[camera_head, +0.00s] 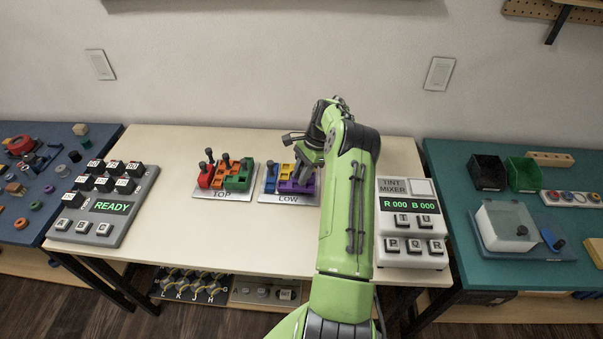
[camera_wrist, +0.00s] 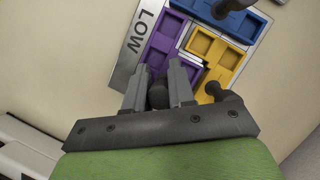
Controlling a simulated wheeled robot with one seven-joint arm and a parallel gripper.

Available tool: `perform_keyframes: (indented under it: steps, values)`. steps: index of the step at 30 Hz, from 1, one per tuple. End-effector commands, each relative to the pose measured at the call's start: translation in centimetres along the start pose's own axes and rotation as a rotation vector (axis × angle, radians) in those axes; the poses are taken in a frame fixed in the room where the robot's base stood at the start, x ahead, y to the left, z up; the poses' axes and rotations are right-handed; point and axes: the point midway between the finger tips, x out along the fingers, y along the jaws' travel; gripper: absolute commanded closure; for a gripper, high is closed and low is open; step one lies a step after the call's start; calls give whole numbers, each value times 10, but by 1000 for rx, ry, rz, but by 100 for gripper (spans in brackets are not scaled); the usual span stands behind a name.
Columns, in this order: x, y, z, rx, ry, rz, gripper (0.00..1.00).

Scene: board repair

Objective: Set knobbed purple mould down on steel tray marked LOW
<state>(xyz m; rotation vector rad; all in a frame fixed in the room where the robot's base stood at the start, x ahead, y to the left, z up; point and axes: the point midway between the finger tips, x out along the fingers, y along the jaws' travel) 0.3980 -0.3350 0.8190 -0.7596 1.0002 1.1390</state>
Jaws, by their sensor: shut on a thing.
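The purple mould (camera_wrist: 160,53) is at the LOW tray, and its dark knob (camera_wrist: 158,93) sits between my gripper's fingers. My gripper (camera_wrist: 160,80) is shut on that knob. In the head view the purple mould (camera_head: 296,186) is partly hidden by my gripper (camera_head: 300,168). The steel tray marked LOW (camera_wrist: 124,68) is under the moulds, with its label along one edge; it also shows in the head view (camera_head: 266,196). The purple mould looks flat over the tray beside the yellow mould; I cannot tell whether it touches the tray.
A blue mould (camera_wrist: 212,12) and a yellow mould (camera_wrist: 222,57), both knobbed, share the LOW tray. The TOP tray (camera_head: 206,192) left of it holds red, orange and green moulds. A READY keypad (camera_head: 110,207) and the tint mixer (camera_head: 410,222) stand at either side.

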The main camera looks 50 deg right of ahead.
Motion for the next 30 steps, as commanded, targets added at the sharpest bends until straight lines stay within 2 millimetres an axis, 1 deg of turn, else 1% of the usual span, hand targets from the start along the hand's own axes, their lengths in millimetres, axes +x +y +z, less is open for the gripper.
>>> perform_keyframes:
  steps: [14, 15, 20, 27, 30]
  values:
    - [7, 0, -3, 0, 0, 0, 100]
    - [7, 0, -3, 0, 0, 0, 72]
    - [7, 0, -3, 0, 0, 0, 47]
    - [7, 0, -3, 0, 0, 0, 47]
    - [1, 0, -3, 1, 1, -2, 47]
